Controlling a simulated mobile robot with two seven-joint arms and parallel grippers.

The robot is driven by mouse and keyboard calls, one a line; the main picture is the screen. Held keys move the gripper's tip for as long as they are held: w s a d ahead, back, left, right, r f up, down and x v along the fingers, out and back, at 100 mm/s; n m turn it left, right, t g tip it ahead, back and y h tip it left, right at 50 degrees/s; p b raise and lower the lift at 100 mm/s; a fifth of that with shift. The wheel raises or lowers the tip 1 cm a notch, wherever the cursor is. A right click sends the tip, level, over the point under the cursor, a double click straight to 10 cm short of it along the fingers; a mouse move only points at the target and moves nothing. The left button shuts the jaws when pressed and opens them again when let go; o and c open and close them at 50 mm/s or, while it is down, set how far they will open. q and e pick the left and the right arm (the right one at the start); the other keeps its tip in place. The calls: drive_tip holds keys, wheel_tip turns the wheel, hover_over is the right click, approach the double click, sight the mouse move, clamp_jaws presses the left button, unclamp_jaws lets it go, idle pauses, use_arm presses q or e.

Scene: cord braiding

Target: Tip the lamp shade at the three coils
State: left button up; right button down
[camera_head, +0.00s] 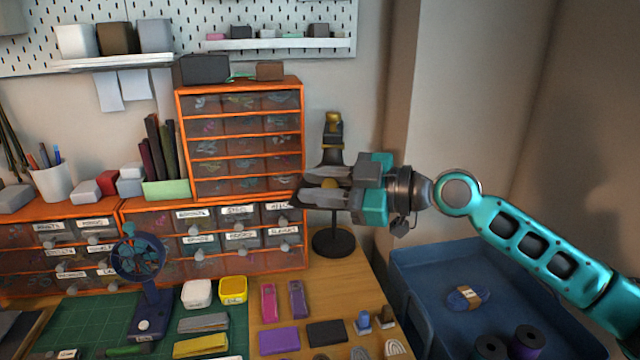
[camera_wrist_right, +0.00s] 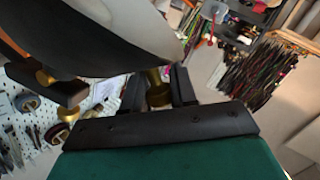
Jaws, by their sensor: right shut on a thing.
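My right gripper (camera_head: 322,190) comes in from the right, shut on the lamp at the shade's brass part. In the right wrist view the shade (camera_wrist_right: 95,35) fills the upper left, and the brass piece (camera_wrist_right: 157,92) sits between the fingers. Two arched cord coils (camera_head: 360,352) (camera_head: 397,349) are cut off at the bottom edge; I cannot make out a third. My left gripper is not in view.
Orange drawer cabinets (camera_head: 240,85) stand just left of the lamp. A blue crate (camera_head: 415,262) with a cord bundle (camera_head: 468,297) and purple spools (camera_head: 527,341) lies under my right arm. A small blue fan (camera_head: 140,262) stands on the green mat (camera_head: 85,318). Bare wood shows before the lamp.

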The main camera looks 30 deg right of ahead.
drive_tip(key=c, duration=1)
unclamp_jaws()
drive_tip(key=shift+o, duration=0.5)
drive_tip(key=shift+s, duration=0.1)
drive_tip(key=shift+s+d+f, duration=0.1)
drive_tip(key=shift+s+d, duration=0.05)
drive_tip(key=shift+d, duration=0.1)
drive_tip(key=b+v, duration=0.4)
drive_tip(key=v, duration=0.8)
drive_tip(key=shift+s, duration=0.1)
